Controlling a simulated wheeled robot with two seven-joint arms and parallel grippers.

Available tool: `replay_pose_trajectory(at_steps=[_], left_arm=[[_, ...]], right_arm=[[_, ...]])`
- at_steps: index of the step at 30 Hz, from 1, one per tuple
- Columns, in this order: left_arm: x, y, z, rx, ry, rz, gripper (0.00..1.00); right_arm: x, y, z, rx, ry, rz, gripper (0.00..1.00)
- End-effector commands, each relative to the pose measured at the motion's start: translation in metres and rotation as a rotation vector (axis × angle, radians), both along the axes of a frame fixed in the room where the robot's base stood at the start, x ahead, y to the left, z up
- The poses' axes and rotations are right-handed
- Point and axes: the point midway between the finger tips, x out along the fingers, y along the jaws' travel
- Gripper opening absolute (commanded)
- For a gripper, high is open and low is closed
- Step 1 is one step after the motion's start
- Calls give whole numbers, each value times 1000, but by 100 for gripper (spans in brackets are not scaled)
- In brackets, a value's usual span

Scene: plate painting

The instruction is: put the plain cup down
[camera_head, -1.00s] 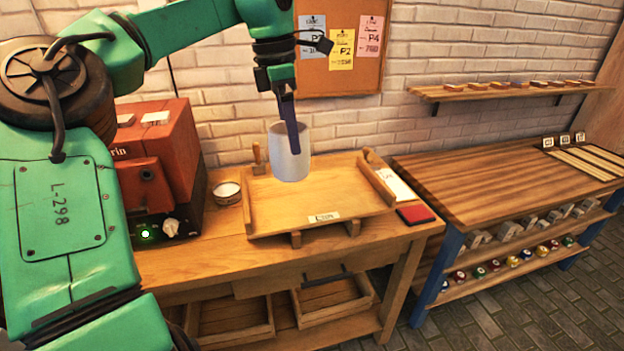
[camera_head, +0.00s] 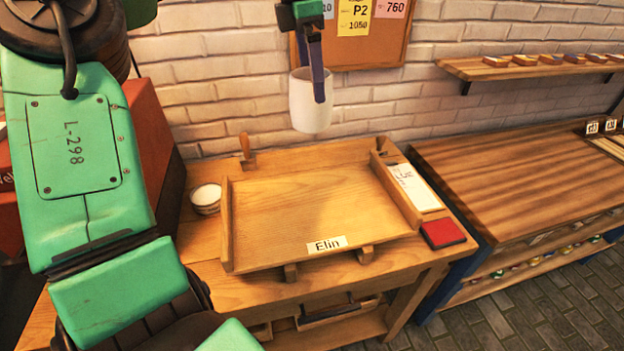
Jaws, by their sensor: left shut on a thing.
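The plain white cup (camera_head: 304,108) hangs upright in the air above the back of a wooden tray (camera_head: 290,215). My left gripper (camera_head: 319,88) comes from above and is shut on the cup, with one dark finger showing against its near side. The other finger is hidden. The tray is empty, has raised sides and carries a label reading "Elin" (camera_head: 327,244) at its front. The cup is apart from the tray, with a shadow on the tray's boards. My right gripper is not in view.
A small round white-topped container (camera_head: 206,197) stands left of the tray. A white notepad (camera_head: 415,188) and a red pad (camera_head: 442,233) lie on its right. A red machine (camera_head: 150,135) is partly behind my arm. The wooden counter (camera_head: 520,175) at right is mostly clear.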

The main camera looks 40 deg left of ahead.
Motion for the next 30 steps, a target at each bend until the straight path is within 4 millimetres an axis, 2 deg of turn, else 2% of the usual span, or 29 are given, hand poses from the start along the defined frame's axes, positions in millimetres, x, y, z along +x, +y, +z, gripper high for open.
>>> replay_pose_trajectory(at_steps=[2, 5, 11, 16, 25, 30], left_arm=[[0, 0, -4, -1, 1, 1, 0], [0, 1, -24, -2, 4, 1, 0], [0, 0, -88, -6, 4, -2, 0], [0, 0, -138, -4, 4, -1, 0], [1, 1, -190, -2, 3, 2, 0], [2, 1, -197, 0, -1, 1, 0]], right_arm=[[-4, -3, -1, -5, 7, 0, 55], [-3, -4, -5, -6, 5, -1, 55], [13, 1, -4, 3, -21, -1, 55], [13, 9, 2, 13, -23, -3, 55], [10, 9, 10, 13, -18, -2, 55], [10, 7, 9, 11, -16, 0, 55]])
